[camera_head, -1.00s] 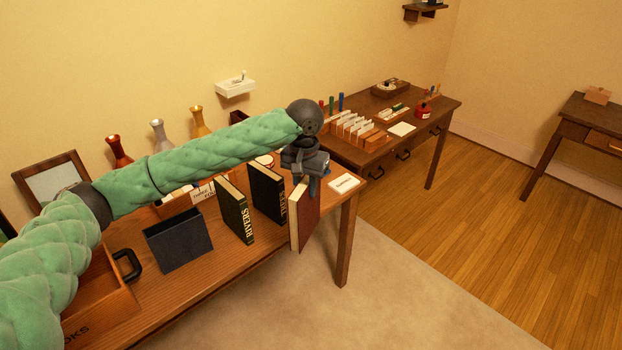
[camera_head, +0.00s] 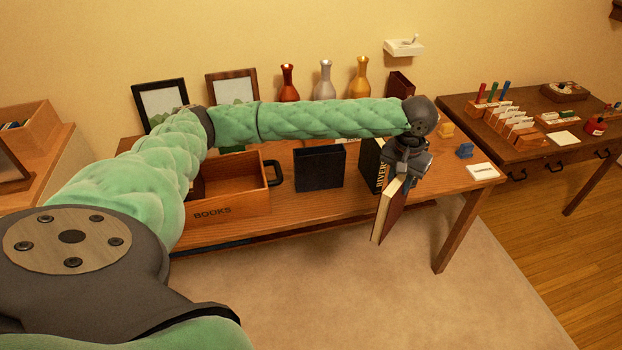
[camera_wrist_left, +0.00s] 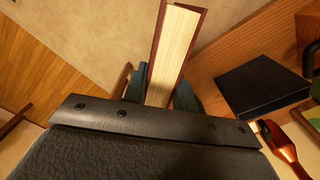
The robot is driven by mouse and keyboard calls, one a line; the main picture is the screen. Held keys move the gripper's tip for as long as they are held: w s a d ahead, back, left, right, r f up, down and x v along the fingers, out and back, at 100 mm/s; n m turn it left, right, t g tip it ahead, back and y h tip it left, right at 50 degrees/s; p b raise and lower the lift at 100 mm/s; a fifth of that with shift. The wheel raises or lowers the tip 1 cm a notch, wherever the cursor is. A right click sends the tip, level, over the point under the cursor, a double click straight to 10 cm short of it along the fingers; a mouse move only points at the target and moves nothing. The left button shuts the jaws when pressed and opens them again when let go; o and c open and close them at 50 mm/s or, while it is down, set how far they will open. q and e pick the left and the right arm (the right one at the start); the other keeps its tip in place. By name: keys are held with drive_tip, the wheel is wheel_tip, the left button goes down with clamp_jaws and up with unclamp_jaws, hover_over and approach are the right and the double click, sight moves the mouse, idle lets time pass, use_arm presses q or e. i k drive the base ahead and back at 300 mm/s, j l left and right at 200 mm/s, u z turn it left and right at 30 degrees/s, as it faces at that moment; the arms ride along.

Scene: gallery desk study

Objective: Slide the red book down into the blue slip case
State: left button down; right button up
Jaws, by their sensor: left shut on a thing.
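My left gripper (camera_head: 402,176) is shut on the red book (camera_head: 391,213) by its upper end. The book hangs slightly tilted in front of the desk's front edge, in the air. In the left wrist view the book (camera_wrist_left: 176,55) shows its cream page edges between the fingers (camera_wrist_left: 160,92). The dark blue slip case (camera_head: 320,168) stands on the desk, left of the book and apart from it. It also shows in the left wrist view (camera_wrist_left: 262,82). Its inside is hard to see. My right gripper is not in view.
A dark book lettered RIVERS (camera_head: 373,165) stands just behind the held book. A wooden BOOKS box (camera_head: 232,198) with a black handle (camera_head: 273,174) is left of the slip case. Vases (camera_head: 325,82) and picture frames (camera_head: 160,102) line the back. A white card (camera_head: 482,171) lies right.

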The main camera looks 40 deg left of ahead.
sight(319, 184)
drive_tip(key=k+u, duration=0.3)
drive_tip(key=u, duration=0.25)
drive_tip(key=l+u, duration=0.5)
drive_tip(key=u, duration=0.2)
